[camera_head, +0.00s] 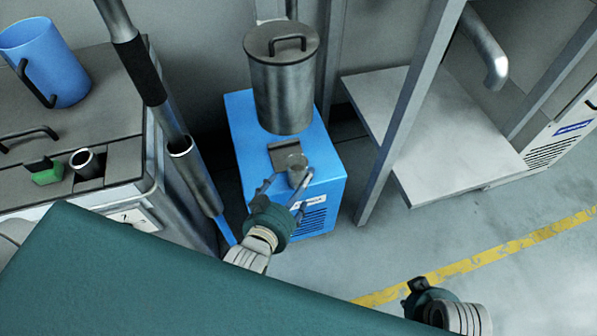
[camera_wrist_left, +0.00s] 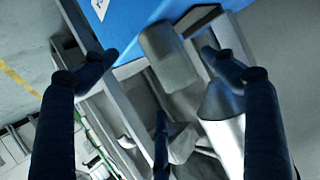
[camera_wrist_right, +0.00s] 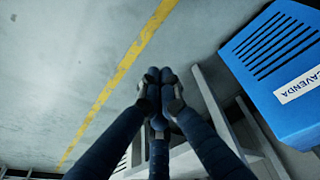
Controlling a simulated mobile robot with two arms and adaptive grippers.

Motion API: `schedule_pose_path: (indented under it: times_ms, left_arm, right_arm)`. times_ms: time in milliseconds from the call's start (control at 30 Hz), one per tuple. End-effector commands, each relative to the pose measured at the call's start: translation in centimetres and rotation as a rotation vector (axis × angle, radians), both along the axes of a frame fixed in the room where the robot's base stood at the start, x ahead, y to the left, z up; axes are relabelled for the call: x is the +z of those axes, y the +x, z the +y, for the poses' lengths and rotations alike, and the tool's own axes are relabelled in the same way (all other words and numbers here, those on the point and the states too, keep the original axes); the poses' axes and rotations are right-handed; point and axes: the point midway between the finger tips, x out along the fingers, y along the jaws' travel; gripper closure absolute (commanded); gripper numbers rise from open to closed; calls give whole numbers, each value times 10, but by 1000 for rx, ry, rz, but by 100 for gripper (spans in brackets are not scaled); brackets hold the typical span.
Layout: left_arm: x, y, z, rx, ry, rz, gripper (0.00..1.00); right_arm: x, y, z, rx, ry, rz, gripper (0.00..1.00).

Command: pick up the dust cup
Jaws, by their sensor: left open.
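A small grey cup (camera_head: 297,172), which I take for the dust cup, is at the front of the blue machine's top, below a large lidded metal canister. It also shows in the left wrist view (camera_wrist_left: 168,57) as a plain grey cylinder. My left gripper (camera_head: 282,190) is open just in front of the cup. In its wrist view the spread fingers (camera_wrist_left: 160,62) lie on either side of the cup, with visible gaps, so it is not gripped. My right gripper (camera_wrist_right: 160,78) is shut and empty, its fingertips together; in the head view its fingers are hardly visible.
The blue machine (camera_head: 323,188) carries the canister (camera_head: 282,92). A grey pole (camera_head: 180,130) stands left of it, beside a cabinet with a blue jug (camera_head: 62,65). A metal frame post (camera_head: 405,115) and pale shelf (camera_head: 450,150) stand right. Open floor lies front right.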

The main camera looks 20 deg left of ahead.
Motion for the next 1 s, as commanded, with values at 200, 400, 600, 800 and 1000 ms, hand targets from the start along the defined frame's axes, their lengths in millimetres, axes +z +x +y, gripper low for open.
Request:
schedule_pose_path:
  times_ms: [200, 400, 600, 800, 1000]
  left_arm:
    - [-10, 21, 1, -1, -1, -3, 14]
    - [-20, 43, 0, 0, -2, -1, 14]
    - [-21, 49, 0, 0, -2, 0, 14]
    - [-20, 48, 0, 0, -2, 0, 28]
    - [-20, 48, 0, 0, -2, 0, 66]
  right_arm:
    - [25, -3, -1, -1, 0, -17, 100]
    - [54, -10, -2, -3, 1, -30, 100]
    - [63, -13, -3, -4, 1, -32, 100]
    - [62, -13, -3, -5, 1, -32, 100]
    - [62, -13, -3, -5, 1, -32, 100]
